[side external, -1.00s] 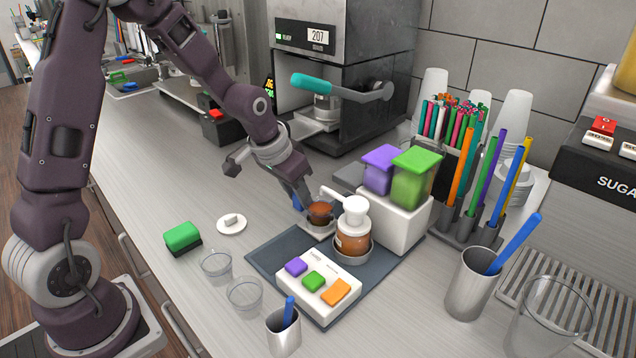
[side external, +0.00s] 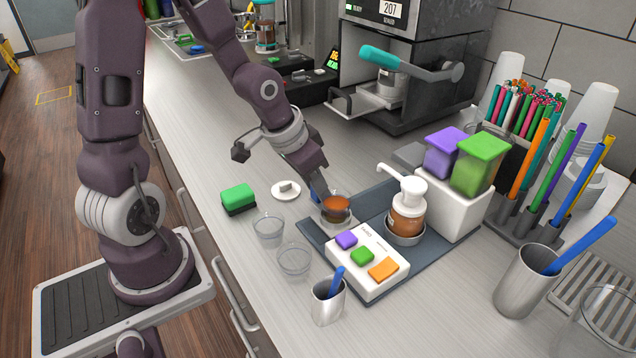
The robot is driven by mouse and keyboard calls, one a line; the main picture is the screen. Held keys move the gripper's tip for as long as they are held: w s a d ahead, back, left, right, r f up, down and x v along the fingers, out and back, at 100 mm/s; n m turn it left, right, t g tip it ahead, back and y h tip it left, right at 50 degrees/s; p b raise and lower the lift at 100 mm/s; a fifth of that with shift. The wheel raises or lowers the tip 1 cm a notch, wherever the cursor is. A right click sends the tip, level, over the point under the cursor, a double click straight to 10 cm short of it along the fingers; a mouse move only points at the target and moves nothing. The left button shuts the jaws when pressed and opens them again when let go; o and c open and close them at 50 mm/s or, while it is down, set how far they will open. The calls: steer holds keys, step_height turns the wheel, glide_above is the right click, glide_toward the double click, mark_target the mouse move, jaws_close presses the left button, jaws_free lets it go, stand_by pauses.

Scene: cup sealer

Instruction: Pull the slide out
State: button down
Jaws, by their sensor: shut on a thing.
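The cup sealer (side external: 400,70) stands at the back, with a teal-handled lever (side external: 382,58) on its front. Its metal slide (side external: 352,98) projects from the machine toward the left, with a round holder (side external: 391,88) near the lever. My gripper (side external: 331,200) is at the mat, well in front of the slide and apart from it. It is shut on a clear cup of orange-brown liquid (side external: 337,207). The cup is upright over a small round base (side external: 337,224); I cannot tell if it touches. The far finger is partly hidden.
A pump bottle (side external: 407,215) and a button box (side external: 366,263) stand right of the cup. Clear cups (side external: 268,230), a green sponge (side external: 238,196) and a white lid-like disc (side external: 286,190) lie left. Straws (side external: 540,160) stand right. Counter between cup and sealer is fairly clear.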

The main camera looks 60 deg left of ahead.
steer(key=c, duration=1.4)
jaws_free()
steer(key=shift+s, duration=0.25)
steer(key=shift+c, duration=0.2)
steer(key=shift+v, duration=1.75)
step_height(320, 180, up, 6)
steer(key=shift+r, duration=0.25)
steer(key=shift+w, duration=0.15)
steer(key=s+d+r, duration=0.2)
steer(key=s+d, duration=0.1)
steer(key=s, duration=0.4)
steer(key=s+d+r+t, duration=0.1)
steer(key=s+d+r, duration=0.2)
steer(key=s, duration=0.5)
steer(key=shift+r, duration=0.3)
